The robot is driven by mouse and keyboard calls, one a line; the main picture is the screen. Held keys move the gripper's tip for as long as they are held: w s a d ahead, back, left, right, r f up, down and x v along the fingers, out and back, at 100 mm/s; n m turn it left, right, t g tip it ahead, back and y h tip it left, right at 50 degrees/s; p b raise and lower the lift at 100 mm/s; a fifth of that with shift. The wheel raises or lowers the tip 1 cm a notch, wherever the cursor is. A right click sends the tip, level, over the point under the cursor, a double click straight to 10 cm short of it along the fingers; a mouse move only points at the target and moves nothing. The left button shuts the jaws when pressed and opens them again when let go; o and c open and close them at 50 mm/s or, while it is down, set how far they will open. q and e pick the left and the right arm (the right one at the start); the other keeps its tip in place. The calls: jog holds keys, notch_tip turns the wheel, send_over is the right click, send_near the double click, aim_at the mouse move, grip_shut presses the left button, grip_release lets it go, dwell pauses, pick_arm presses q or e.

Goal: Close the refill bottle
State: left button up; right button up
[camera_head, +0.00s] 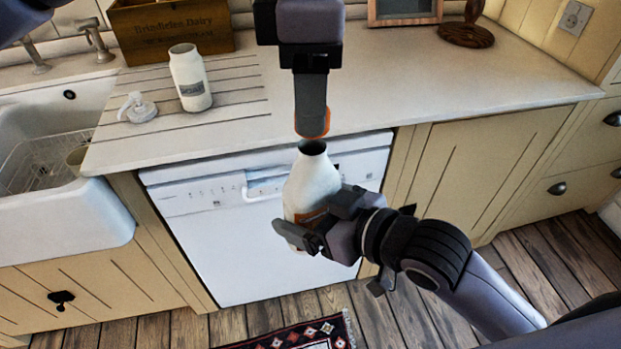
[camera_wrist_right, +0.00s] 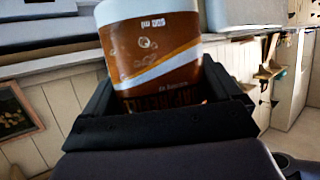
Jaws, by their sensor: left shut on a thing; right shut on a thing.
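The refill bottle (camera_head: 313,183) is white with a dark open mouth and a brown-orange label. My right gripper (camera_head: 308,230) is shut around its lower body and holds it roughly upright in front of the dishwasher. In the right wrist view the bottle (camera_wrist_right: 155,50) fills the space between the fingers, its label toward the camera. My left gripper (camera_head: 312,112) comes down from the top, shut on an orange cap (camera_head: 313,123), mostly hidden by the fingers. The cap is just above the bottle mouth in the picture; I cannot tell the exact gap or alignment.
A white soap bottle (camera_head: 190,78) without a top stands on the worktop (camera_head: 400,75), with a pump head (camera_head: 137,107) lying beside it. A wooden crate (camera_head: 172,30) is behind. The sink (camera_head: 50,215) is left, the dishwasher (camera_head: 215,240) below. The worktop's right half is mostly clear.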

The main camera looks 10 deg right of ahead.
aim_at(313, 179)
pick_arm(q)
jog(key=shift+f, duration=0.1)
dwell(0.3)
jog(key=shift+f, duration=0.8)
jog(key=shift+f, duration=0.55)
